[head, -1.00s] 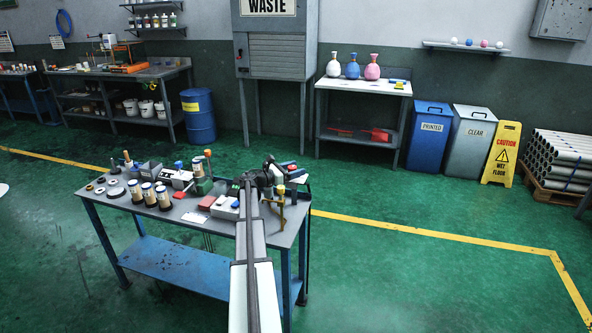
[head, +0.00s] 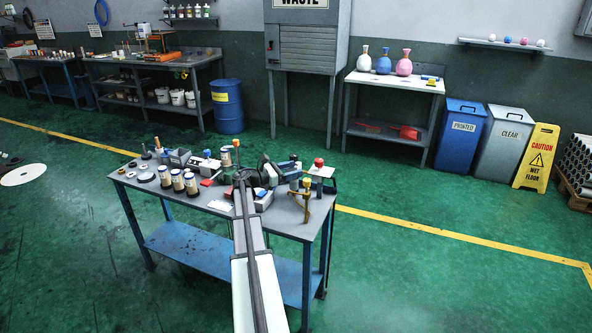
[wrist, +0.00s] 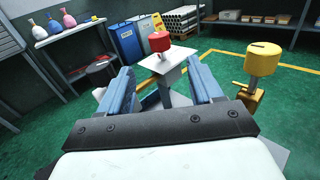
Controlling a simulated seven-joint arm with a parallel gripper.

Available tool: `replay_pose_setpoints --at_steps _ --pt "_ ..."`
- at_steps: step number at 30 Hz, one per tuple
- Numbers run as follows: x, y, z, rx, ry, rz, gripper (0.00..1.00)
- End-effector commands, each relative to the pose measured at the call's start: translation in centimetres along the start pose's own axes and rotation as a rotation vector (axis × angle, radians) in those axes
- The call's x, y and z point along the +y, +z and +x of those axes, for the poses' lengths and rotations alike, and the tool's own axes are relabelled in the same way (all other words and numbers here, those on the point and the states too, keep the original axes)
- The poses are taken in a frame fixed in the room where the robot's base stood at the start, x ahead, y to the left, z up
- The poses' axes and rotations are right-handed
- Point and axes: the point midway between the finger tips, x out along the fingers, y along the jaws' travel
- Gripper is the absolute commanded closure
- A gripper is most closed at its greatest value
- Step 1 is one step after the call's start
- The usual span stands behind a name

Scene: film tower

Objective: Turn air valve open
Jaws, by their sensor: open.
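Two knobbed fittings stand at the right end of the workbench; no label shows which is the air valve. One has a yellow knob (head: 307,183) on a brass-coloured stand; this yellow knob (wrist: 263,58) is at the right in the wrist view, outside the jaws. The other has a red knob (head: 319,162) above a pale plate; this red knob (wrist: 160,42) appears beyond and between my fingers. My gripper (wrist: 162,84) is open with nothing held between its blue fingers. In the head view, my gripper (head: 282,170) is left of both knobs, its fingers partly hidden.
The workbench (head: 215,212) is crowded with several labelled canisters (head: 177,180), discs and small boxes left of my arm. A blue bin (head: 460,135), a grey bin (head: 505,145) and a yellow wet-floor sign (head: 537,158) stand behind. Green floor right of the bench is clear.

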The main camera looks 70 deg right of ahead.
Motion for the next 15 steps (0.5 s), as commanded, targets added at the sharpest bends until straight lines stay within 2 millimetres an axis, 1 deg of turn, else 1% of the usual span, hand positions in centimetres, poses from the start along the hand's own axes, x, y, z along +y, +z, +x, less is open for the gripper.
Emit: replay_pose_setpoints --at_steps 7,9,11,14,15 --pt "0.0 0.0 0.0 0.0 0.0 0.0 0.35" --pt "0.1 0.3 0.0 -0.001 0.0 0.004 0.35" --pt "0.1 1.0 0.1 -0.003 0.0 0.012 0.35" --pt "0.9 3.0 0.2 -0.008 0.0 0.035 0.35" --pt "1.3 4.1 0.3 -0.011 0.0 0.049 0.35"
